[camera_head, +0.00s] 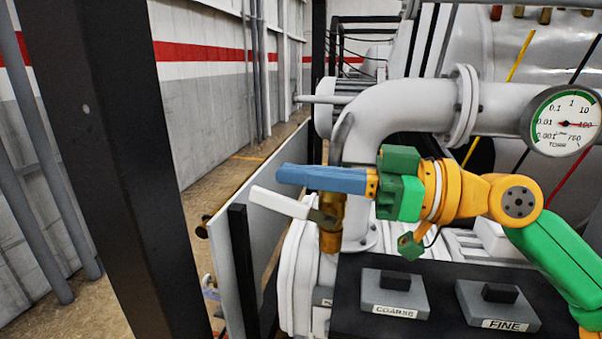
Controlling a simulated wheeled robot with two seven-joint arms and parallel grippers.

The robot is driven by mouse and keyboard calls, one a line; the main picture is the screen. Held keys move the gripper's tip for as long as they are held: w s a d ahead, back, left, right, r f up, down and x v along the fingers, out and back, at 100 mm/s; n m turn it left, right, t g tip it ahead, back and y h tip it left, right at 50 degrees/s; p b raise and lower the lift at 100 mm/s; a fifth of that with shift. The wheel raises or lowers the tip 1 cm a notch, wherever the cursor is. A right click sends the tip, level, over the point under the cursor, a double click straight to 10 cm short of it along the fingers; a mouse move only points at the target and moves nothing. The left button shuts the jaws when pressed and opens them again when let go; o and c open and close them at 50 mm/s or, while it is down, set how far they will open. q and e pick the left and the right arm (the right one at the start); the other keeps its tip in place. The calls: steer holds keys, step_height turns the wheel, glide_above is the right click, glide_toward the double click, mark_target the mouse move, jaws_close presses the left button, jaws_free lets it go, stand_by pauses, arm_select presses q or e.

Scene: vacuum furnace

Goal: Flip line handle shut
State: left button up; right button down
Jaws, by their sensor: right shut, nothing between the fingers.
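The line handle (280,203) is a white lever. It slants up and to the left from a brass valve (330,238) on the line below the big white pipe. My right gripper (281,173) comes in from the right with its blue fingers shut and pointing left. The fingers are empty and lie just above the handle in the picture, crossing in front of the upper part of the valve. A narrow gap shows between fingertips and handle; I cannot tell the distance in depth. My left gripper is not in view.
A white elbow pipe (395,112) and a round pressure gauge (567,121) stand behind my right arm. Blocks marked COARSE (394,292) and FINE (498,304) sit below it. A dark post (112,150) rises at left. Floor shows between post and panel.

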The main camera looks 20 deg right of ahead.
steer(key=shift+s+a+f, duration=0.2)
steer(key=shift+f, duration=0.4)
steer(key=shift+w, duration=0.1)
